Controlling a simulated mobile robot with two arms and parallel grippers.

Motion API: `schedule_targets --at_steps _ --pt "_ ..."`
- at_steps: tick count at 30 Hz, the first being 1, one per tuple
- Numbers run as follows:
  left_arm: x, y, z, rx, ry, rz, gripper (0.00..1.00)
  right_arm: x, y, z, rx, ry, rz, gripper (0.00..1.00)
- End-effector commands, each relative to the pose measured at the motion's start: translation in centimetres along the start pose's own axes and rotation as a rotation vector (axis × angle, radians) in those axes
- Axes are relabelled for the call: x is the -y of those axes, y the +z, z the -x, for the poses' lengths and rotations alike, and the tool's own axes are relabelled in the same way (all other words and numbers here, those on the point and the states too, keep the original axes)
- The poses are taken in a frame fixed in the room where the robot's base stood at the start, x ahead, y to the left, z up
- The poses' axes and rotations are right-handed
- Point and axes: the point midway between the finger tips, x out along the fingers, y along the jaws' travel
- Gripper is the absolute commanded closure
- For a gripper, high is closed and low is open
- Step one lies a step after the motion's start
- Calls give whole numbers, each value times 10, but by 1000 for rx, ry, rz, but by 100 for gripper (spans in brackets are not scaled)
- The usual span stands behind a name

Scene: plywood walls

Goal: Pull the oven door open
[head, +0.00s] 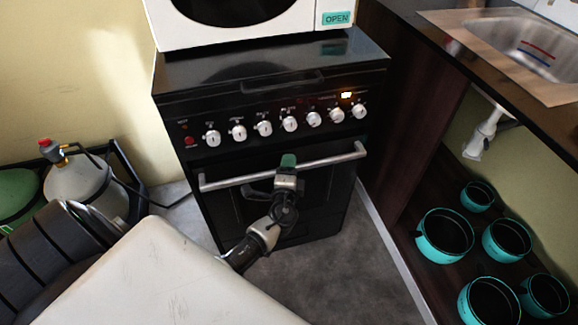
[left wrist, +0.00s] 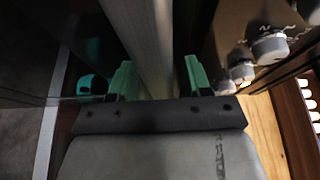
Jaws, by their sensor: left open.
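The black oven's door (head: 326,187) looks closed. Its silver handle bar (head: 235,180) runs across the top of the door, below the row of knobs. My left gripper (head: 288,160) is at the middle of the handle, with its green fingertips over the bar. In the left wrist view the handle bar (left wrist: 147,35) runs between the two open green fingers of the gripper (left wrist: 159,78). I cannot tell whether either finger touches the bar. My right gripper is not in view.
Oven knobs (head: 290,124) sit just above the handle. A white microwave (head: 290,32) stands on the oven. At right is an open cabinet (head: 408,185) with several teal pots (head: 445,236) under a sink (head: 520,45). Gas cylinders (head: 80,188) stand at left. Grey floor (head: 310,270) is clear before the oven.

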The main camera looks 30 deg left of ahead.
Motion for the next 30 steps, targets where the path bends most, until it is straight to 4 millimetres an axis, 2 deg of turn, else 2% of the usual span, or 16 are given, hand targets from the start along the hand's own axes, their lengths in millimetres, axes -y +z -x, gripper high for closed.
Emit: schedule_targets --at_steps 10,18,20,30 --pt "0 0 -4 0 0 0 51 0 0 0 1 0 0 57" --pt "0 0 -4 0 0 0 92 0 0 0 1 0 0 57" --pt "0 0 -4 0 0 0 100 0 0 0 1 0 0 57" --pt "-2 -1 -4 -1 -3 -1 100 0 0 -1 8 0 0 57"
